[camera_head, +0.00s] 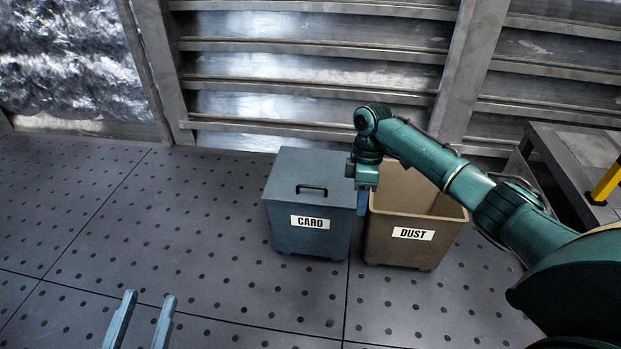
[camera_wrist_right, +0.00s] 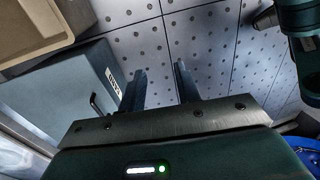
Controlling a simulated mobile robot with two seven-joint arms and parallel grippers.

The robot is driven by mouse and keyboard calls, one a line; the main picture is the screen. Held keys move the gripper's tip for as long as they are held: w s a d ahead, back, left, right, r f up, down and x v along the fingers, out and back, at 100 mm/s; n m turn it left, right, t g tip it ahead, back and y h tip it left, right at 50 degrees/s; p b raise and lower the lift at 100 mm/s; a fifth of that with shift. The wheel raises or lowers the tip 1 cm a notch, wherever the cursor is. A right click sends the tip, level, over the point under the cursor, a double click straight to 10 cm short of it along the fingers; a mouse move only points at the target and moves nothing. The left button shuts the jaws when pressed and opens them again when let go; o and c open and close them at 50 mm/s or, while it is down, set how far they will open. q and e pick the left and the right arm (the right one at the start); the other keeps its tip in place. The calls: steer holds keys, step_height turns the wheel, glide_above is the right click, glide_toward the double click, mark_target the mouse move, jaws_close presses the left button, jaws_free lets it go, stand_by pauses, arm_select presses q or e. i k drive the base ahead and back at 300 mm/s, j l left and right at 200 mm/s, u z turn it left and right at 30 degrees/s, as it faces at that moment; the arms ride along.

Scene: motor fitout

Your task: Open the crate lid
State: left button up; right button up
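The blue-grey crate labelled CARD (camera_head: 285,228) stands on the floor, its flat lid (camera_head: 300,168) shut on top. A dark bar handle (camera_head: 311,189) sits near the lid's front edge. In the right wrist view the crate's lid (camera_wrist_right: 62,95) and handle (camera_wrist_right: 96,104) lie left of the fingers. My right gripper (camera_head: 362,210) points down by the crate's right edge, to the right of the handle and apart from it. Its fingers (camera_wrist_right: 159,68) are spread and empty. My left gripper (camera_head: 148,294) is low at the left, its two fingers apart with nothing between them.
A brown open bin labelled DUST (camera_head: 400,255) stands right beside the crate, below my right arm. A metal bench (camera_head: 575,160) with a yellow part is at the right. A slatted metal wall (camera_head: 310,70) closes off the back. The floor at left is clear.

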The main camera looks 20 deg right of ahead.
mark_target(298, 176)
steer(key=i, duration=0.85)
